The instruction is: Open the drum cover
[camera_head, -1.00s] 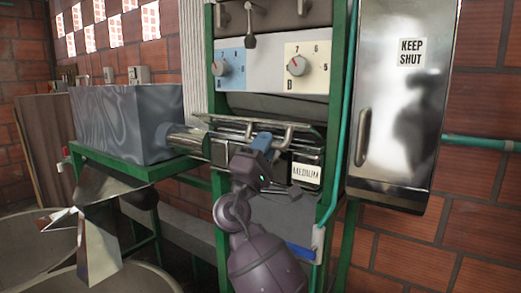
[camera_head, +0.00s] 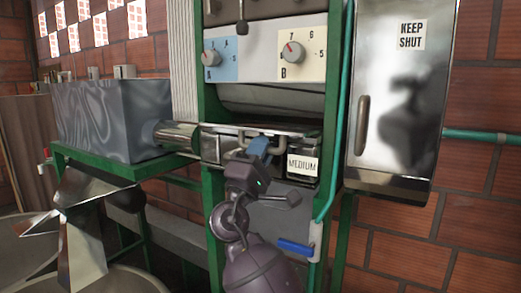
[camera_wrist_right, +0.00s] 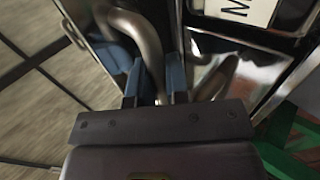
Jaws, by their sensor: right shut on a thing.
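The drum cover (camera_head: 215,143) is a shiny metal panel below the control panel, seen almost edge-on in the head view. The rounded drum surface (camera_head: 268,101) shows above it. My right gripper (camera_head: 264,146) is at the cover's front, shut on its metal handle (camera_head: 243,139). In the right wrist view the blue fingertips of the right gripper (camera_wrist_right: 154,80) lie on either side of the curved handle bar (camera_wrist_right: 150,45). The gripper hides part of the handle in the head view. My left gripper is not in view.
A box labelled MEDIUM (camera_head: 303,162) sits just right of the gripper. A blue-handled lever (camera_head: 295,248) is below it. A KEEP SHUT cabinet (camera_head: 398,110) stands right of the green frame (camera_head: 336,80). A grey hopper (camera_head: 110,115) is at left.

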